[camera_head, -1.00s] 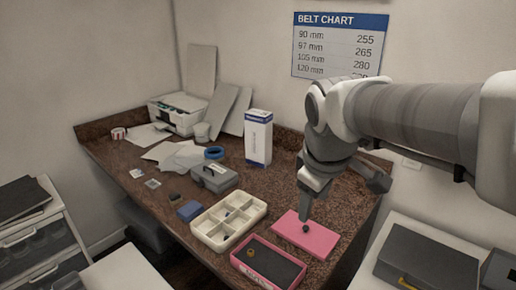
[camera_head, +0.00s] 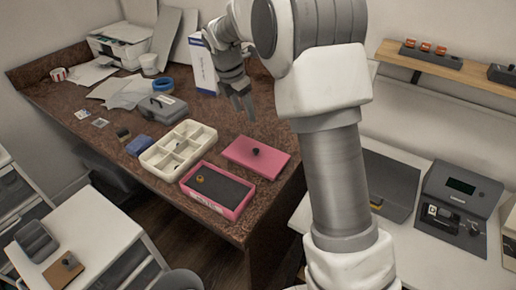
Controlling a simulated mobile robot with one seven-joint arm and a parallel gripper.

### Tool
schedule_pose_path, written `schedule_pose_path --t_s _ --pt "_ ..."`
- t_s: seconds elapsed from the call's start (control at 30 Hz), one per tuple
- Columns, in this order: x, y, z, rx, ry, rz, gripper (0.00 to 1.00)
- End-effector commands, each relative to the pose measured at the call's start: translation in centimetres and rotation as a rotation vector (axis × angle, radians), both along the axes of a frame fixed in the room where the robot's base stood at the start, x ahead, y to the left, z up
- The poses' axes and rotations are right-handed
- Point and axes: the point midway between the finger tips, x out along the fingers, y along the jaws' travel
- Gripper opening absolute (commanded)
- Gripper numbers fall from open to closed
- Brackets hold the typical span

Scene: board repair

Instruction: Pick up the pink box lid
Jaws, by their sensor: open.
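The pink box lid (camera_head: 262,163) lies flat on the brown speckled table, with a small black knob (camera_head: 256,151) on top. The open pink box (camera_head: 222,205) with a dark inside sits just in front and to the left of it, holding a small yellowish ring (camera_head: 199,179). My gripper (camera_head: 245,110) is open and empty, with its fingers pointing down. It appears above and behind the lid, apart from the knob. My arm covers the table just right of the lid.
A cream compartment tray (camera_head: 150,160) stands left of the pink box. A white-and-blue carton (camera_head: 201,68) stands behind my gripper.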

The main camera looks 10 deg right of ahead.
Motion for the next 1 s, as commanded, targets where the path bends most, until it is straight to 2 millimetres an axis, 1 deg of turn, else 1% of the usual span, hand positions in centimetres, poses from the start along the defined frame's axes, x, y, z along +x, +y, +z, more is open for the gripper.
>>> schedule_pose_path --t_s 0.03,0.1,0.17,0.27,0.6,0.7,0.8,1.0 --pt "0.4 0.2 -0.7 -0.008 0.012 0.028 0.62" --pt "0.8 0.3 -1.2 -0.015 0.021 0.056 0.62" --pt "0.9 0.3 -1.6 -0.018 0.026 0.069 0.62" --pt "1.1 0.0 -2.8 -0.02 0.029 0.073 0.62" --pt "2.1 -1.6 -9.8 -0.02 0.03 0.07 0.62" --pt "2.3 -2.1 -11.5 -0.02 0.028 0.069 0.62" --pt "2.5 -2.3 -12.5 -0.019 0.027 0.07 0.62" --pt "2.6 -2.5 -13.8 -0.019 0.027 0.069 0.62"
